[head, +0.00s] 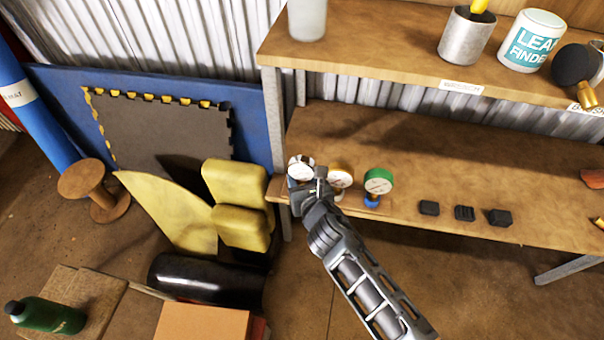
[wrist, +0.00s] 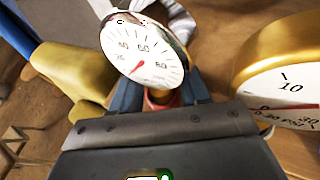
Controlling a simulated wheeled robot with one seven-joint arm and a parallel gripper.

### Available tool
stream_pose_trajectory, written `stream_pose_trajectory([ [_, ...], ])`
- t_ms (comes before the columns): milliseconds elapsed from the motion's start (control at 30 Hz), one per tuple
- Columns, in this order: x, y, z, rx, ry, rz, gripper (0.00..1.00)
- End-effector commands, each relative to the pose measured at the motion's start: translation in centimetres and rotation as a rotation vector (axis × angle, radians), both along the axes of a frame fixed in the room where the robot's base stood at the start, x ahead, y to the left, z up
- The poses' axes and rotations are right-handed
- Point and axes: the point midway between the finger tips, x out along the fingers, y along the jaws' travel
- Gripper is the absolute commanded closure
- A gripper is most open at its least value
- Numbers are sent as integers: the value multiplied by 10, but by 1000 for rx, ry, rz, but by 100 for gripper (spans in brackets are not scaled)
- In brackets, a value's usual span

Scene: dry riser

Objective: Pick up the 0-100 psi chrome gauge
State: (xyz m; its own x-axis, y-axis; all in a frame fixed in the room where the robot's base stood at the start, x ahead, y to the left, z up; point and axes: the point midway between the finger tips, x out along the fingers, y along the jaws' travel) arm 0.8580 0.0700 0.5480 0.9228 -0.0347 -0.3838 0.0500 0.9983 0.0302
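The chrome gauge (head: 300,167) with a white face stands at the left end of the gauges on the lower shelf. In the wrist view the chrome gauge (wrist: 143,52) shows 40, 60 and 80 on its dial and a red needle. My gripper (head: 318,180) is at this gauge, partly covering it in the head view. In the wrist view my gripper (wrist: 160,97) has its fingers on either side of the stem below the dial. A red part shows between them. I cannot tell whether they press on the stem.
A gold gauge (head: 341,178) stands close on the right and looms large in the wrist view (wrist: 285,85). A green gauge (head: 378,181) stands beyond it. Several black blocks (head: 464,213) lie farther right on the lower shelf (head: 450,165). The upper shelf (head: 385,45) overhangs behind.

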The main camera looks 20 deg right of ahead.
Motion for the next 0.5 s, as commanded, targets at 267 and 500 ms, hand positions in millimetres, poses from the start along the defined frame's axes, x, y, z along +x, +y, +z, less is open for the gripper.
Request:
stream_pose_trajectory([
  [267, 1, 0, 1, 0, -2, 0, 85],
  [500, 1, -1, 2, 0, -4, 0, 100],
])
